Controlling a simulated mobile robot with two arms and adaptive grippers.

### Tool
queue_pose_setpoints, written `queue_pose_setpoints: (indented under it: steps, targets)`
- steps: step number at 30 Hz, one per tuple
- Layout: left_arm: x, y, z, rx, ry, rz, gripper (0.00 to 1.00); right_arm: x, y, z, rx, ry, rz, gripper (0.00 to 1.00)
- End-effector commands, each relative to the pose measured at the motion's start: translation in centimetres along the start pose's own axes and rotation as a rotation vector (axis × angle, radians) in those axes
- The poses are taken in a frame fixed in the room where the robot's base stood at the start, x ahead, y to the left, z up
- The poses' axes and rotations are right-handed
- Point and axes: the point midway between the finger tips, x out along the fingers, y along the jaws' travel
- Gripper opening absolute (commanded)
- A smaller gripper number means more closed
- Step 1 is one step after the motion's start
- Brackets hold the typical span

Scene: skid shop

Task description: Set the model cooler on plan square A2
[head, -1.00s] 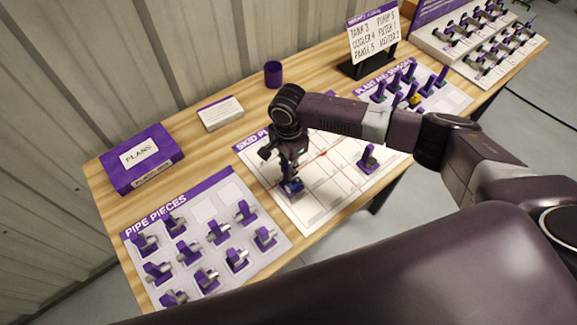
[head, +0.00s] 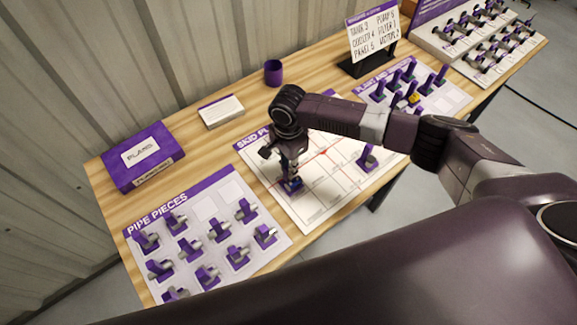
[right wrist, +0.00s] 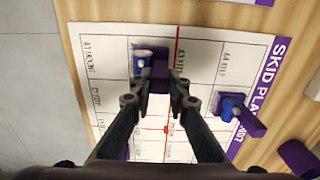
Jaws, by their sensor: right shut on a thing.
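The model cooler, a small blue and white block with a purple grip post, is at the front left of the skid plan in the head view (head: 292,187). The right wrist view shows the cooler (right wrist: 142,64) between the A1 and A3 labels, over the square where A2 falls; its own label is hidden. My right gripper (head: 290,172) is shut on its purple post, above the skid plan (head: 318,205). I cannot tell whether the base touches the sheet. My left gripper is not in view.
Another blue model (right wrist: 233,108) with a purple post stands near the plan's title strip. One more model (head: 368,158) stands at the plan's right.

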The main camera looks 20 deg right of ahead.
Motion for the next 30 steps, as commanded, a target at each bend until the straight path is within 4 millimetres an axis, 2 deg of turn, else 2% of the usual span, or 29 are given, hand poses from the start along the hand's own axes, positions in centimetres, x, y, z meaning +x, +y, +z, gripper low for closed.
queue_pose_setpoints:
  steps: [25, 26, 30]
  targets:
    - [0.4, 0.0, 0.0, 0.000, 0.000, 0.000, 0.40, 1.3, 0.0, 0.0, 0.000, 0.000, -0.001, 0.00]
    - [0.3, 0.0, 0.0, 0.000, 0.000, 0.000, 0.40, 1.2, 0.0, 0.0, 0.000, 0.000, -0.001, 0.17]
    - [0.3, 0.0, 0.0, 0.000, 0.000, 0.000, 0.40, 1.2, 0.0, 0.0, 0.000, 0.000, -0.001, 0.33]
